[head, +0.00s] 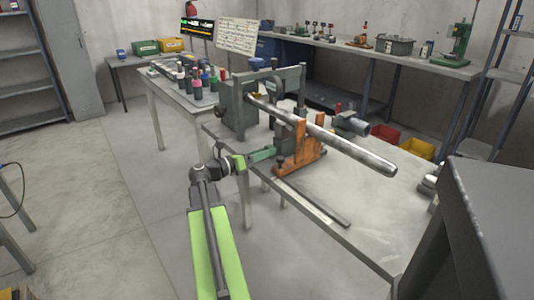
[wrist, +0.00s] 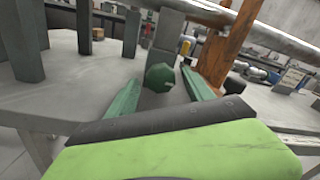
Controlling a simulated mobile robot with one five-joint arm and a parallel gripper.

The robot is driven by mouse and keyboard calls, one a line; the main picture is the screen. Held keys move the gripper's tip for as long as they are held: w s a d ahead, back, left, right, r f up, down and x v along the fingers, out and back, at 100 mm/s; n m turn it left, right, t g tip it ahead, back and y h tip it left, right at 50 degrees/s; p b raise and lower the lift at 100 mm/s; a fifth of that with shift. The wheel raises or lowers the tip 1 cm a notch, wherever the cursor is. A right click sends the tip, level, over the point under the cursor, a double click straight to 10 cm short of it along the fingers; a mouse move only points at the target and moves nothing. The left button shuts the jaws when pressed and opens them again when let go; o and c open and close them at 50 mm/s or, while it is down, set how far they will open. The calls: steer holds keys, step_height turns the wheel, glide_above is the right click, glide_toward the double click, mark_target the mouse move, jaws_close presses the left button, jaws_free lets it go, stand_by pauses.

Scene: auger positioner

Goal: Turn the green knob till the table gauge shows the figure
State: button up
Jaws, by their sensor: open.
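The green knob (wrist: 160,77) is a dark green, faceted end on a grey block in the wrist view. My gripper (wrist: 160,83) is open, with one green finger on each side of the knob and visible gaps between. In the head view my gripper (head: 264,154) reaches in at the table's near edge, beside the orange stand (head: 299,143); I cannot make out the knob there. A black display (head: 197,27) with green and orange marks stands at the back; its figures are too small to read. I cannot tell whether it is the gauge.
A long grey shaft (head: 335,139) crosses above the orange stand from a grey machine (head: 238,107). A flat bar (head: 313,203) lies near the table edge. The right part of the worktable (head: 375,215) is mostly bare. A dark grey block (head: 490,225) fills the near right.

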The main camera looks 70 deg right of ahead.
steer(key=shift+x, duration=1.15)
steer(key=shift+c, duration=0.3)
steer(key=c, duration=1.2)
steer(key=shift+a+f, duration=0.1)
steer(key=shift+a, duration=0.1)
jaws_close()
steer(key=shift+w+d, duration=0.1)
steer(key=shift+d, duration=0.05)
